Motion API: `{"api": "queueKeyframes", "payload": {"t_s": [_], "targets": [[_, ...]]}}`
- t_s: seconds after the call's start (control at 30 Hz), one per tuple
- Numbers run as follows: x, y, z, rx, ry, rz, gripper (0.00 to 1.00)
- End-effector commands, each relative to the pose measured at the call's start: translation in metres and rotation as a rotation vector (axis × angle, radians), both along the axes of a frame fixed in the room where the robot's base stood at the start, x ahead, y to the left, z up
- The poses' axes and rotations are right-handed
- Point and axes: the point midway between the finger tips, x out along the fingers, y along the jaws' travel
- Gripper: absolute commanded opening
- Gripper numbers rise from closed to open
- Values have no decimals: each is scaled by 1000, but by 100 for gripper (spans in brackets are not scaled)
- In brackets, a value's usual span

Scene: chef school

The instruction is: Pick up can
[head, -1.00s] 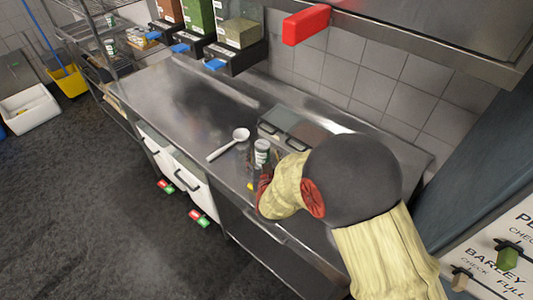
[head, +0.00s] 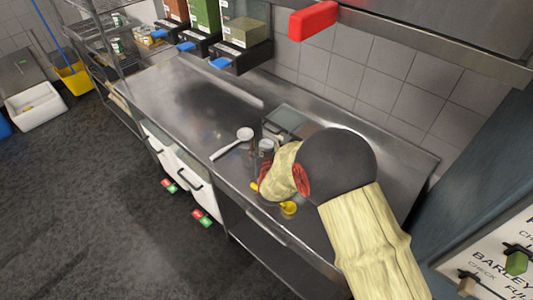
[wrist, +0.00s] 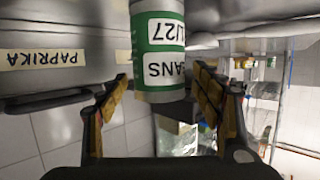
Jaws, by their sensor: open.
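The can (wrist: 159,50) has a green and white label with printed letters. In the wrist view it appears upside down, between the two fingers and just beyond them. In the head view only the can's upper part (head: 266,146) shows on the steel counter, with my arm hiding much of the rest. My gripper (wrist: 163,98) is open, with a finger on each side of the can and a visible gap to each. In the head view my gripper (head: 262,172) is beside the can, partly covered by my wrist.
A white ladle (head: 236,142) lies left of the can on the steel counter (head: 190,110). Lidded containers (head: 287,122) sit behind, one labelled paprika in the wrist view. The counter's left part is clear.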

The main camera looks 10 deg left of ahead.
Motion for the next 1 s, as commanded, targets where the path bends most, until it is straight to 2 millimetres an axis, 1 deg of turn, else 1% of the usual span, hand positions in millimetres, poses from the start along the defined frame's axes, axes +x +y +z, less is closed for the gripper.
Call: {"api": "queueKeyframes", "payload": {"t_s": [0.07, 1.0], "targets": [[0, 0, 0, 0, 0, 0, 65], [0, 0, 0, 0, 0, 0, 12]]}}
